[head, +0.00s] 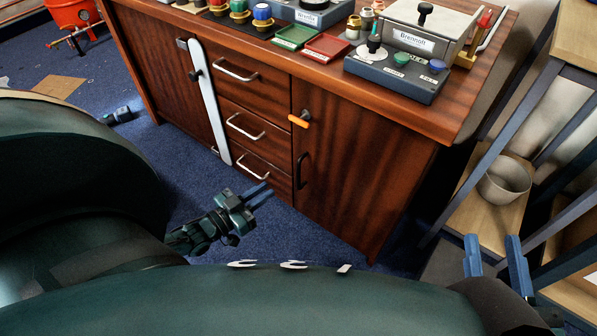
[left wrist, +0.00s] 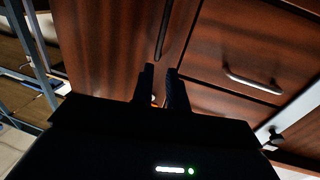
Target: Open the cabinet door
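The wooden cabinet has a right door (head: 352,185) with a dark vertical handle (head: 302,170) and an orange-handled latch (head: 299,120) above it. The left door (head: 165,85) has a long white bar (head: 208,100) along its right edge. Both doors look shut. My left gripper (head: 264,192) is open with a narrow gap, empty, in front of and below the drawers, left of the dark handle. In the left wrist view, the fingers (left wrist: 160,72) point at the cabinet front, near the dark handle (left wrist: 163,38), apparently apart from it. My right gripper (head: 495,248) is open and empty at the lower right.
Several drawers (head: 245,90) with metal handles sit between the doors. The cabinet top holds a grey Brennolt device (head: 400,75), trays and coloured knobs. A shelf rack (head: 505,150) with a bowl (head: 503,180) stands at the right. Blue carpet (head: 300,245) is clear before the cabinet.

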